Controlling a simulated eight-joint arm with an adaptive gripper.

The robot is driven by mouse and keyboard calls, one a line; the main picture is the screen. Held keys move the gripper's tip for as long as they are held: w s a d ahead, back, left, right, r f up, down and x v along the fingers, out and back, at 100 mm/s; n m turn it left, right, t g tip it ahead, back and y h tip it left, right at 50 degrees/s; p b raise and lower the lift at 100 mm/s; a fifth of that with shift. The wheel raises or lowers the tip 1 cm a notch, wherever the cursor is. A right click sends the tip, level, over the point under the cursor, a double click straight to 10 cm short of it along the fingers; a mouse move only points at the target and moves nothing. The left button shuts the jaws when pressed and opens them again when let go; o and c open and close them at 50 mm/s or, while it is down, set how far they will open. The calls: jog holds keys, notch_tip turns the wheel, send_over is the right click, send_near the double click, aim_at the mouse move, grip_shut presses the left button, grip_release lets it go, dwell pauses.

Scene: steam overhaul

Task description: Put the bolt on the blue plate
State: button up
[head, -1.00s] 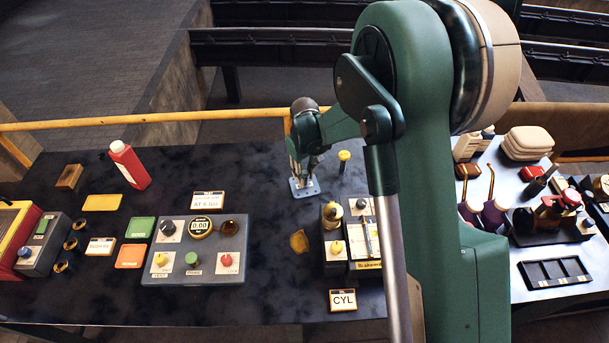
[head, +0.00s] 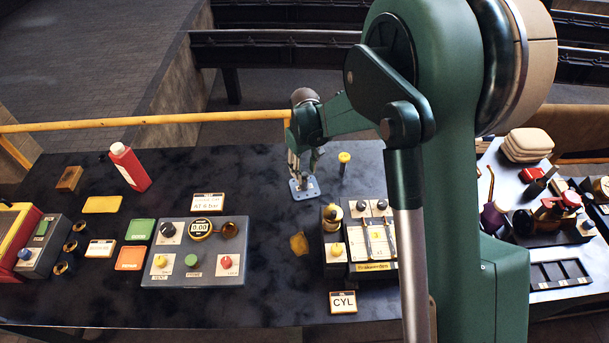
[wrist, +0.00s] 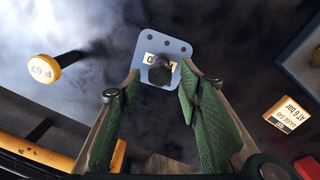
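A small blue-grey plate (head: 304,188) with corner holes lies flat on the dark bench. It shows at the top of the wrist view (wrist: 177,48). A dark, short knob-like piece, apparently the bolt (wrist: 160,72), is over the middle of the plate and partly covers a white label; I cannot tell whether it is fixed to it. My gripper (wrist: 158,88) is open, its green-padded fingers to either side of the dark piece with gaps showing. In the head view my gripper (head: 303,168) is directly above the plate, pointing down.
A yellow-capped peg (head: 344,158) stands right of the plate. A grey control box (head: 194,272) and a pressure sign (head: 208,201) are nearer me. A small two-lever unit (head: 372,238) stands front right. A red bottle (head: 131,167) stands left. Bench around the plate is clear.

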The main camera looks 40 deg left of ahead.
notch_tip(320, 180, up, 8)
jog(key=shift+r, duration=0.15)
dwell(0.3)
dwell(0.6)
dwell(0.3)
